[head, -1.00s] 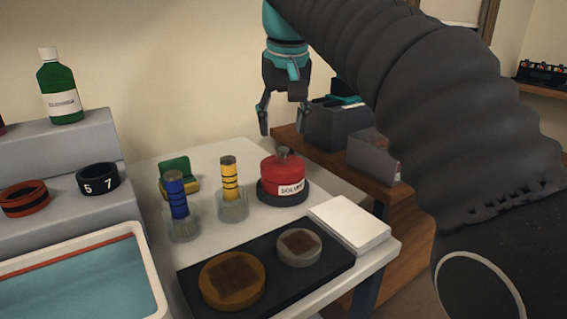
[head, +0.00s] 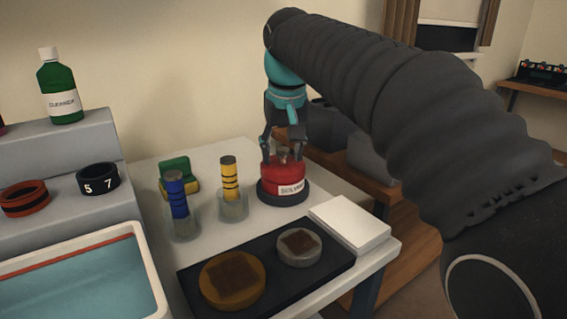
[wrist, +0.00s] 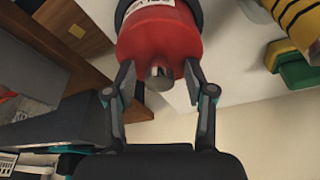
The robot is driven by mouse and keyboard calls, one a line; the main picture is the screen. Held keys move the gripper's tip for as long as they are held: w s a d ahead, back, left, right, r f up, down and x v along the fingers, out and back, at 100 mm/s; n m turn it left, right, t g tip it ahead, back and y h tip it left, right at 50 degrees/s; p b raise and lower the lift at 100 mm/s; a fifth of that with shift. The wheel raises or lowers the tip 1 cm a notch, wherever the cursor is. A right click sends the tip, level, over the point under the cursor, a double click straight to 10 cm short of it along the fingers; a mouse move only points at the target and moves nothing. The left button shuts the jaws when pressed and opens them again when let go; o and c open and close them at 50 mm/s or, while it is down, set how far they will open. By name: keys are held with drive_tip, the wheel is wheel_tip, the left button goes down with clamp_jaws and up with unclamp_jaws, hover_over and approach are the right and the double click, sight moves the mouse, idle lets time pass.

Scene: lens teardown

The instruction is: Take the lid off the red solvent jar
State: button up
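The red solvent jar (head: 283,186) stands upright on a dark round base at the back right of the white table, its label facing me. Its lid is on top, with a small metallic knob (head: 283,156). My gripper (head: 284,157) points down over the jar, one finger on each side of the knob. In the wrist view the jar (wrist: 158,35) is at the top centre. The knob (wrist: 159,76) lies between the open fingers (wrist: 161,88), with gaps showing on both sides. The fingertips are near the red shoulder; contact is unclear.
Yellow-handled (head: 230,180) and blue-handled (head: 177,197) tools stand in glass holders left of the jar, near a green-and-yellow item (head: 176,170). A black tray (head: 330,268) with two round parts and a white block (head: 349,224) lie in front.

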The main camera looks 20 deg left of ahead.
clamp_jaws()
drive_tip(key=shift+r, duration=0.1)
